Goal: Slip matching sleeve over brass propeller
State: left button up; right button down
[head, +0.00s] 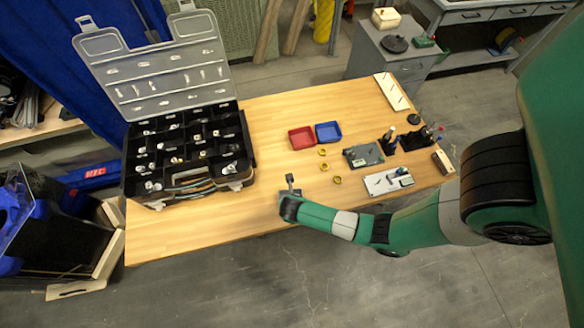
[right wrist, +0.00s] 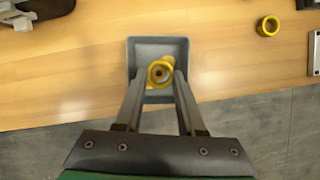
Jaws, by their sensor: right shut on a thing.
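My right gripper (right wrist: 160,78) is shut on a yellow brass-coloured ring-like sleeve (right wrist: 160,73), seen nearly end-on with a dark centre. The sleeve is over a square grey open tank (right wrist: 147,48) on the table. More yellow shows just behind the sleeve; I cannot tell whether it is the propeller or part of the sleeve. In the head view the tank (head: 298,192) is partly hidden by my right wrist. Loose yellow rings (head: 322,152), (head: 324,166) and (head: 337,180) lie on the table to the right. One ring also shows in the right wrist view (right wrist: 268,26). My left gripper is out of view.
A large open black parts case (head: 248,148) stands at the table's left. A red tray (head: 301,138) and a blue tray (head: 328,131) sit mid-table. A grey plate (head: 363,155) and a pale board (head: 388,181) lie to the right. The table's front left is clear.

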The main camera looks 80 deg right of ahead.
jog(key=shift+f+b, duration=0.3)
jog(key=shift+f, duration=0.3)
pick_arm(q)
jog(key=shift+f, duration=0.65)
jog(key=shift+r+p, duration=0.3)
jog(key=shift+p, duration=0.1)
pick_arm(e)
jog(key=shift+r, duration=0.2)
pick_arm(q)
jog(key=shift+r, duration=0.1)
pick_arm(e)
jog(key=shift+f, duration=0.25)
jog(key=shift+f, duration=0.25)
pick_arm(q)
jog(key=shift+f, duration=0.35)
pick_arm(e)
jog(key=shift+f, duration=0.4)
pick_arm(q)
jog(key=shift+b, duration=0.3)
pick_arm(e)
jog(key=shift+f, duration=0.1)
jog(key=shift+f, duration=0.3)
